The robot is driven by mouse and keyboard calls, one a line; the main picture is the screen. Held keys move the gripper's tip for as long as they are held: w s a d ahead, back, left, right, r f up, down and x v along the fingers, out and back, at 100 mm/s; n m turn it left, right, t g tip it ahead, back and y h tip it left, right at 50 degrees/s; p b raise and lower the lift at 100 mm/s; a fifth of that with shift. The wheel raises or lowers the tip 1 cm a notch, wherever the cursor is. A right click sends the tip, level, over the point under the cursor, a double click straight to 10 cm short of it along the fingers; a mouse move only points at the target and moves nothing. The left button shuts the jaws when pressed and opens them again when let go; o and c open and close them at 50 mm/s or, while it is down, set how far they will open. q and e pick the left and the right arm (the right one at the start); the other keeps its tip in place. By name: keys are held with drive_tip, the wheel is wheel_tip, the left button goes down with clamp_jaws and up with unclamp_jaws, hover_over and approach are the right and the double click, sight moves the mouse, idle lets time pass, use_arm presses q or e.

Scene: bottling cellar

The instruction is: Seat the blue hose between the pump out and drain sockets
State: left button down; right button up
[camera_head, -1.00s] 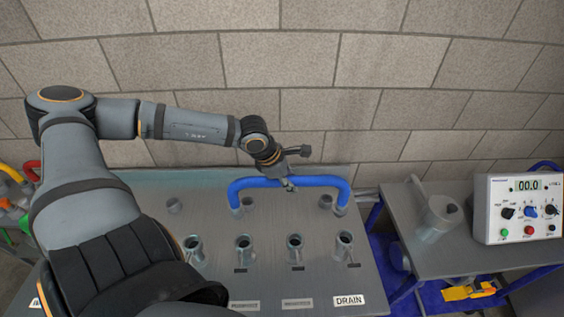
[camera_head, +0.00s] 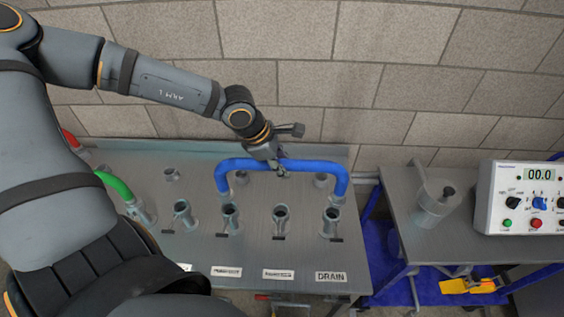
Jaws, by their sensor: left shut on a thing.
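The blue hose (camera_head: 317,167) is an arch with both ends pointing down. My left gripper (camera_head: 279,166) is shut on the top of the arch, near its middle. The hose hangs over the grey panel (camera_head: 297,252), its ends showing just behind the front socket row in the picture. I cannot tell how high the ends are above the panel. The front row has several upright open sockets; the rightmost, drain socket (camera_head: 330,222) stands behind the DRAIN label (camera_head: 331,277). The other labels are too small to read, so I cannot tell the pump out socket. My right gripper is not in view.
Back-row sockets (camera_head: 172,174) stand behind the front row. A green hose (camera_head: 118,187) and a red hose (camera_head: 71,139) are at the left. On the right are a side table (camera_head: 440,243), a metal vessel (camera_head: 432,208) and a control box (camera_head: 525,195). A block wall closes the back.

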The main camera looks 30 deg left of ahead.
use_arm(q)
drive_tip(key=shift+a+f+b, duration=0.1)
drive_tip(key=shift+f+b, duration=0.2)
drive_tip(key=shift+f, duration=0.5)
wheel_tip(320, 180, down, 5)
drive_tip(key=b, duration=0.5)
drive_tip(key=shift+f, duration=0.1)
drive_tip(key=shift+f+b, duration=0.4)
drive_tip(key=shift+b, duration=0.3)
idle(0.6)
drive_tip(key=c, duration=0.9)
unclamp_jaws()
drive_tip(key=shift+c, duration=0.2)
